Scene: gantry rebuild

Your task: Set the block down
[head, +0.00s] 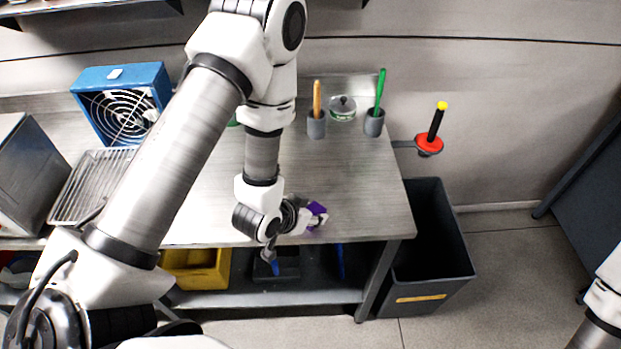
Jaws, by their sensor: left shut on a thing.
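My left gripper (312,221) is shut on a purple block (317,209) at the front edge of the steel table (362,190). The gripper's wrist partly covers the block, so only part of its purple surface shows. I cannot tell whether the block touches the tabletop or is held a little above it. My right gripper is not in view; only a piece of my right arm shows at the lower right edge.
A blue fan (122,103) and wire rack (88,187) are left. A dark bin (432,265) stands right of the table. The table's right half is mostly clear.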

